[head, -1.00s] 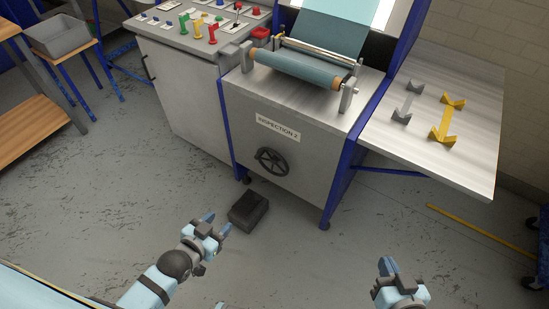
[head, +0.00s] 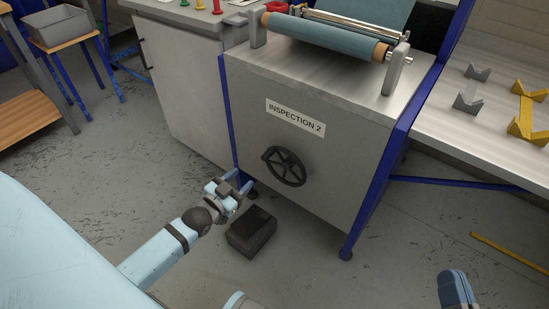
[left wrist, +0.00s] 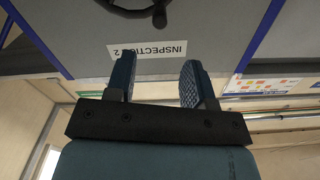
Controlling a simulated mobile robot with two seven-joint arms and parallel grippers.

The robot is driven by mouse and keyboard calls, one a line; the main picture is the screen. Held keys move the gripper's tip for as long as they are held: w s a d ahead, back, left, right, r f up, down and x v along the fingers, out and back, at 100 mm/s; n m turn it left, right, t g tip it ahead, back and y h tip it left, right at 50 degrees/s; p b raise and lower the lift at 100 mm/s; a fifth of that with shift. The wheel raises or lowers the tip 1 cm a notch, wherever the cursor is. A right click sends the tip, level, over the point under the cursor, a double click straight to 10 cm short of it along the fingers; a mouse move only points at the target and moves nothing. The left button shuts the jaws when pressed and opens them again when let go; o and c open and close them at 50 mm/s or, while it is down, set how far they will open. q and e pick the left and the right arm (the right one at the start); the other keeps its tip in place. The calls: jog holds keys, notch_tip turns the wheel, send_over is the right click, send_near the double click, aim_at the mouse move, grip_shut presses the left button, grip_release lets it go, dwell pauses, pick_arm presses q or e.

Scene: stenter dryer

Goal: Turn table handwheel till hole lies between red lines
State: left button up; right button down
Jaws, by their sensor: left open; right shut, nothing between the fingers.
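The dark handwheel (head: 284,166) is on the front panel of the grey inspection table (head: 330,165), below the label "INSPECTION 2" (head: 295,117). My right gripper (head: 456,288) is shut and empty at the bottom right, far from the wheel. I cannot make out any hole or red lines.
A dark box (head: 251,232) lies on the floor below the wheel, close to my left gripper. Blue-grey cloth (head: 325,37) is on a roller on the table top. A side table (head: 490,150) with grey and yellow brackets is at the right.

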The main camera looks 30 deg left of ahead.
aim_at(263, 159)
pick_arm(q)
jog(key=w+b, duration=0.1)
jog(key=w, duration=0.3)
jog(key=w+b, duration=0.1)
jog(key=w, duration=0.3)
jog(key=w+d+b, duration=0.1)
jog(key=w+b, duration=0.1)
jog(key=w, duration=0.2)
jog(key=shift+w+r, duration=0.1)
jog(key=shift+w, duration=0.45)
pick_arm(e)
jog(key=shift+n+g, duration=0.5)
jog(key=shift+g, duration=0.4)
jog(key=f, duration=0.5)
jog(key=shift+w+f, duration=0.15)
jog(key=shift+w, duration=0.05)
pick_arm(q)
grip_shut()
